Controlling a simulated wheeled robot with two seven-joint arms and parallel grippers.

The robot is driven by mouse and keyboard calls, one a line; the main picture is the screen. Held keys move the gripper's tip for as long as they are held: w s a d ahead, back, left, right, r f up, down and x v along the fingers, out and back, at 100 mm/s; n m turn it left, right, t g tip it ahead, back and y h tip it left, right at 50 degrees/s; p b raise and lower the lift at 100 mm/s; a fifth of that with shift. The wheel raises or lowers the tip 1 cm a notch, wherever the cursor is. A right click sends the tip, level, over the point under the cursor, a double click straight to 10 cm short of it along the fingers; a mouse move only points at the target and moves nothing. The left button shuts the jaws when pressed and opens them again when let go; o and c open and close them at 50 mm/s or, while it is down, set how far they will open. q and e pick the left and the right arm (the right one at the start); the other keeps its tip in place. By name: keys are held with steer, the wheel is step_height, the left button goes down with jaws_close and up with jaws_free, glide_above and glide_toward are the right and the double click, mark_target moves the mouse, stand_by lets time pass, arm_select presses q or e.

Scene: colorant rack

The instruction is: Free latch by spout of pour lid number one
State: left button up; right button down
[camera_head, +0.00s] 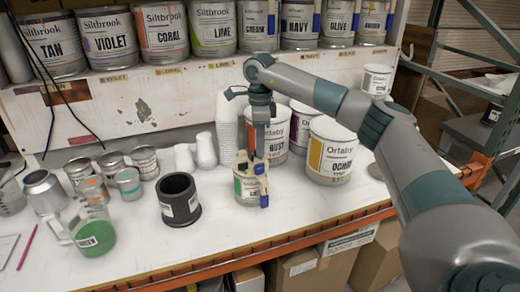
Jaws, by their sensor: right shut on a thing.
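A small can (247,190) with a white label and a green stripe stands upright on the white bench. A cream pour lid (241,163) with blue latch parts sits on its top. One blue latch (264,197) hangs down the can's right front side. My right gripper (259,158) points straight down from above and is shut at the top of the pour lid. Its fingertips are small here, and I cannot tell exactly which part of the lid they pinch. My left gripper is not in view.
Large Orlaby cans, among them an ochre-striped one (331,150), stand close behind and right. A black pot (178,199) stands left of the lidded can. Stacked white cups (227,130) are behind. A jug of green paint (87,228) is at left. The orange bench edge (200,268) runs in front.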

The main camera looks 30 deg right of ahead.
steer(key=shift+n, duration=1.4)
steer(key=c, duration=1.9)
jaws_free()
steer(key=shift+b, duration=0.3)
